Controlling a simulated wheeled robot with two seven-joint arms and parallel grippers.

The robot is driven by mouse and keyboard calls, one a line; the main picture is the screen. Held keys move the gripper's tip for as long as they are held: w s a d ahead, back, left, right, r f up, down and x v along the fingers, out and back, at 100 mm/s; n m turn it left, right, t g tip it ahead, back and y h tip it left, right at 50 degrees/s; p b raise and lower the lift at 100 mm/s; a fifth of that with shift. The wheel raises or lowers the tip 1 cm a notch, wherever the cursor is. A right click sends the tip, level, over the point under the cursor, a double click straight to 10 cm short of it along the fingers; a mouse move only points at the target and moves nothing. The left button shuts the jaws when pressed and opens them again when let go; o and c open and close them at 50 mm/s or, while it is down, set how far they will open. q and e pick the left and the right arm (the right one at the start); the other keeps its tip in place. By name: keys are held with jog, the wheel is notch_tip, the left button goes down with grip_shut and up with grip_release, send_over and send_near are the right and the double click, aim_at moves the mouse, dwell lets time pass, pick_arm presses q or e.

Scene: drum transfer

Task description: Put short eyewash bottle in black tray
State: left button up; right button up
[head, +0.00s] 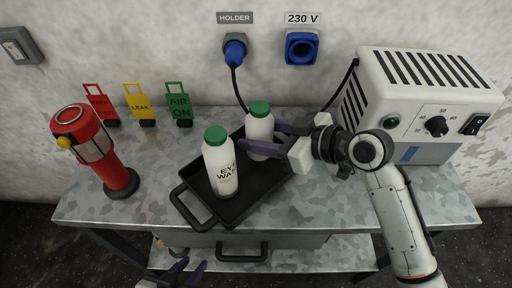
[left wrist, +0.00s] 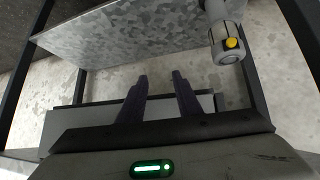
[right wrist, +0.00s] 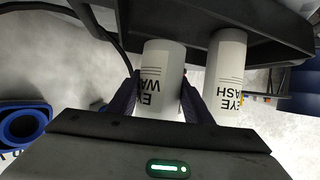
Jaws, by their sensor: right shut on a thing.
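The short eyewash bottle (head: 259,133), white with a green cap, is at the back of the black tray (head: 256,192). My right gripper (head: 270,142) is shut on its body from the right; the bottle also shows between the fingers in the right wrist view (right wrist: 162,75). It looks upright; I cannot tell whether its base touches the tray floor. A second eyewash bottle (head: 221,172), looking taller, stands in the tray at front left, and it also shows in the right wrist view (right wrist: 226,80). My left gripper (head: 180,277) is open and empty, low in front of the table.
A red lamp-like device (head: 100,155) stands at the table's left. Red, yellow (head: 138,105) and green tags stand at the back. A white heater-like box (head: 425,95) is at back right. A blue plug (head: 235,50) and its cable hang behind the tray. The table's front left is clear.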

jog(key=shift+w+f, duration=0.1)
jog(key=shift+f, duration=2)
jog(key=o, duration=1)
jog(key=shift+f, duration=0.15)
jog(key=o, duration=0.3)
jog(key=shift+r, duration=0.2)
jog(key=v, duration=1.2)
jog(key=shift+b, duration=0.3)
